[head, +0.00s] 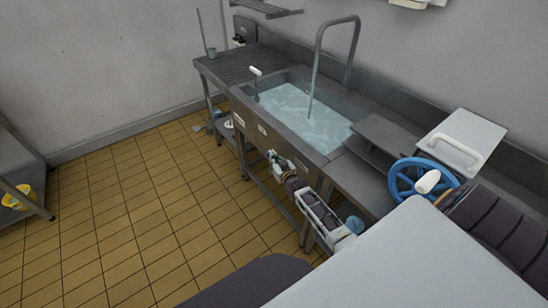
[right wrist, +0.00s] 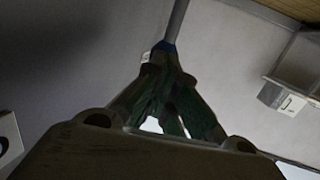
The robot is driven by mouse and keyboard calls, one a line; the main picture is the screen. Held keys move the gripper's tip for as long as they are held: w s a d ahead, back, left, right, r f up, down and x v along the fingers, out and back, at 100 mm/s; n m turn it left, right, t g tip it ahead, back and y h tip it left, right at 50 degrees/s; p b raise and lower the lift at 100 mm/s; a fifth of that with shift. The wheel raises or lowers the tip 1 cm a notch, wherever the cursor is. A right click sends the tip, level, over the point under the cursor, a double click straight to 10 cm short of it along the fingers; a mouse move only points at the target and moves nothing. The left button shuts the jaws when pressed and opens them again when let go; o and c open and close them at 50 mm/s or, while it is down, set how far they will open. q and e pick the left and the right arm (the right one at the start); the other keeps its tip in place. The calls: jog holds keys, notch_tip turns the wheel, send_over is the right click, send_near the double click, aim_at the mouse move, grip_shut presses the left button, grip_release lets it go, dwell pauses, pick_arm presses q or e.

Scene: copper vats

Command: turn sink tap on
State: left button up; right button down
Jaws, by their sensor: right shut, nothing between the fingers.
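The sink (head: 265,110) stands along the wall in the head view, with pale bluish water in its basin. The tap (head: 357,50) is a grey gooseneck behind the basin. A pale bluish streak (head: 312,90) runs from its spout down to the basin and looks like water. A small white handle (head: 255,71) on a dark stem is at the basin's left end. My right gripper (head: 273,156) is low in front of the sink, well apart from the tap. Its dark fingers (right wrist: 168,90) are shut and empty in the right wrist view. My left gripper is not in view.
A blue wheel (head: 398,177) and a grey board with a white handle (head: 462,135) are right of the sink. A drain counter (head: 238,68) is at the left. The tiled floor (head: 140,220) is clear. A yellow bucket (head: 18,197) is at the far left.

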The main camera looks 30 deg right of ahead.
jog(key=w+g+p, duration=0.1)
jog(key=p, duration=0.1)
jog(key=w+g+p, duration=0.1)
jog(key=w+p, duration=0.1)
jog(key=shift+a+r, duration=0.1)
jog(key=shift+r, duration=0.25)
jog(key=shift+w+n+g+p, duration=0.3)
jog(key=shift+w+g+p, duration=0.5)
jog(key=shift+g+p, duration=0.2)
pick_arm(q)
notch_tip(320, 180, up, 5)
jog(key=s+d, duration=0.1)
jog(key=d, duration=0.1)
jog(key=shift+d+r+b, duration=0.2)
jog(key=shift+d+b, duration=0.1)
jog(key=shift+b, duration=0.15)
pick_arm(e)
jog(key=w, duration=0.1)
jog(key=w+f+g, duration=0.1)
jog(key=w+g, duration=0.1)
jog(key=shift+w+a+f, duration=0.2)
jog(key=shift+w+f, duration=0.05)
jog(key=shift+w, duration=0.05)
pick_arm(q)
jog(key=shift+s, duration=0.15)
pick_arm(e)
jog(key=shift+w+r, duration=0.1)
jog(key=shift+r, duration=0.1)
